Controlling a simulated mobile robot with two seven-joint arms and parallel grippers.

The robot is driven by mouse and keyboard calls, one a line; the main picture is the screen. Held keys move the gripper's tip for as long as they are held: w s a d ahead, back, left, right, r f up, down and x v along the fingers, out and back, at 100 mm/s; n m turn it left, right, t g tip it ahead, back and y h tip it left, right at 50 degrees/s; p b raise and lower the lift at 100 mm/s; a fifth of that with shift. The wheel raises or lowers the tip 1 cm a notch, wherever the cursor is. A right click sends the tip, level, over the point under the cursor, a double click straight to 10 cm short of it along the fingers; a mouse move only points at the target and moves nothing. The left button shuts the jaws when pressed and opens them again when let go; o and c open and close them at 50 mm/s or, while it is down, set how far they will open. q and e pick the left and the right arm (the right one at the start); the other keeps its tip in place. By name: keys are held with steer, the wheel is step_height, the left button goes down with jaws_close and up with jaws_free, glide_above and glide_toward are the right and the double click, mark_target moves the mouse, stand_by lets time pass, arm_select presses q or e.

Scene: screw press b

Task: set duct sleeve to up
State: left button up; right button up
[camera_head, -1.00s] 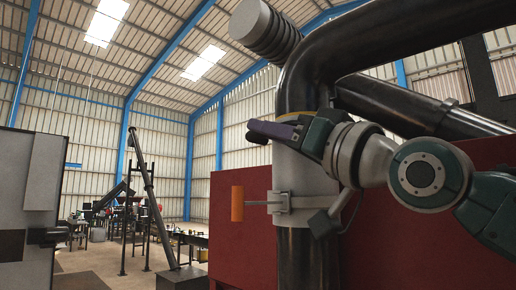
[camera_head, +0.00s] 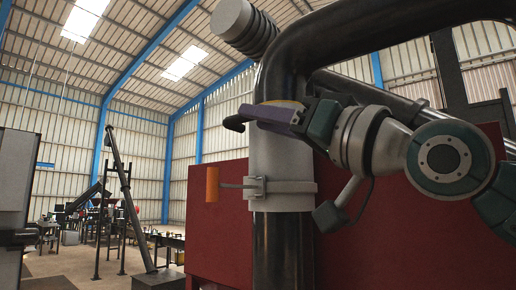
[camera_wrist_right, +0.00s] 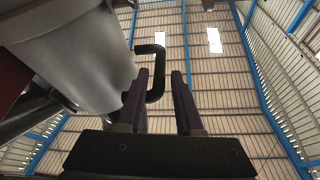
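The duct sleeve (camera_head: 282,170) is a light grey band around the black vertical duct pipe (camera_head: 282,245), with a metal clamp (camera_head: 256,187) and an orange grip (camera_head: 212,184) at its left. My right gripper (camera_head: 275,115) lies across the front of the sleeve's upper part and hides some of it. In the right wrist view, my right gripper (camera_wrist_right: 160,95) has its two purple fingers apart. A black bent handle (camera_wrist_right: 159,72) beside the grey sleeve (camera_wrist_right: 85,60) shows between them; whether the fingers surround it, I cannot tell. My left gripper is not in view.
A red panel (camera_head: 400,245) stands behind the pipe. A thick black duct (camera_head: 345,35) bends over to the right, with a ribbed grey end (camera_head: 245,25). A grey cabinet (camera_head: 14,180) is at the left edge. Open floor and a workbench (camera_head: 165,240) lie farther back.

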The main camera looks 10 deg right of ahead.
steer(key=b+v, duration=0.2)
steer(key=v, duration=0.3)
steer(key=shift+s+d+f+b, duration=0.1)
steer(key=shift+s+d+b, duration=0.1)
steer(key=shift+s+b, duration=0.15)
